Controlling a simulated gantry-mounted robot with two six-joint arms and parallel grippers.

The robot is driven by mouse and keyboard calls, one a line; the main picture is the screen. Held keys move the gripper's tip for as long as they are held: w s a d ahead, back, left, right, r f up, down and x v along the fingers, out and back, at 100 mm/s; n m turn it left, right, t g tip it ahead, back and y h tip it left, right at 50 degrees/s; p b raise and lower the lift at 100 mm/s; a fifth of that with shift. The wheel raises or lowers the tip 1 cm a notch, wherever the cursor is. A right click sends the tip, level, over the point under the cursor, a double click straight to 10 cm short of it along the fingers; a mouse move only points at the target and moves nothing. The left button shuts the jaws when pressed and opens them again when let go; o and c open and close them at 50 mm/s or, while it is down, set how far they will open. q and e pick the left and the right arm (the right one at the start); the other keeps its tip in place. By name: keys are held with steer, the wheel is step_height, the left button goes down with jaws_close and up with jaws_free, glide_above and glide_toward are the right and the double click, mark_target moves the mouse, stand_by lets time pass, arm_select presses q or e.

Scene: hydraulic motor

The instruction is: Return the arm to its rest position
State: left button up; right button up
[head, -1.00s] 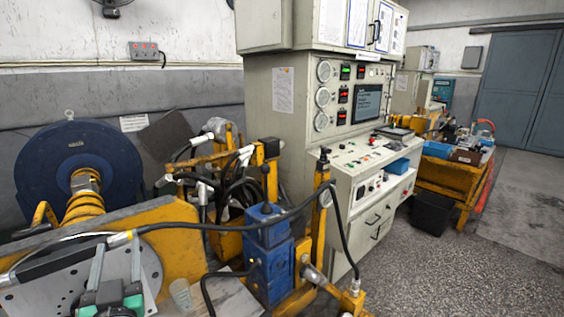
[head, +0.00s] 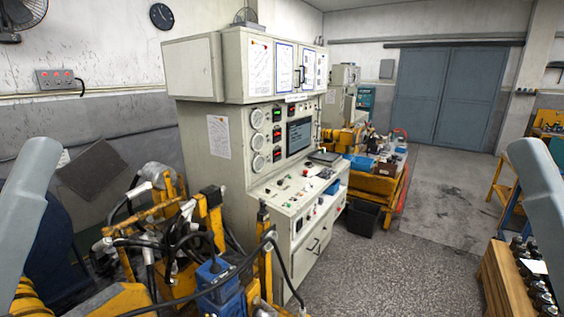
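Grey links of my two arms stand at the left and right edges of the head view. Neither gripper shows in the picture, so I cannot see what they hold. The hydraulic rig shows at the lower left, with yellow frame parts (head: 208,215), a blue valve block (head: 218,283) and black hoses. Part of the blue round housing (head: 48,245) shows behind my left arm link.
A beige control cabinet (head: 225,160) with gauges and a screen stands in the middle. A yellow bench (head: 378,187) and a black bin (head: 361,217) stand behind it. A wooden crate (head: 497,275) with dark fittings is at the lower right. The speckled floor (head: 400,270) between is clear.

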arm_select(q)
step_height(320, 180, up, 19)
steer(key=p, duration=1.5)
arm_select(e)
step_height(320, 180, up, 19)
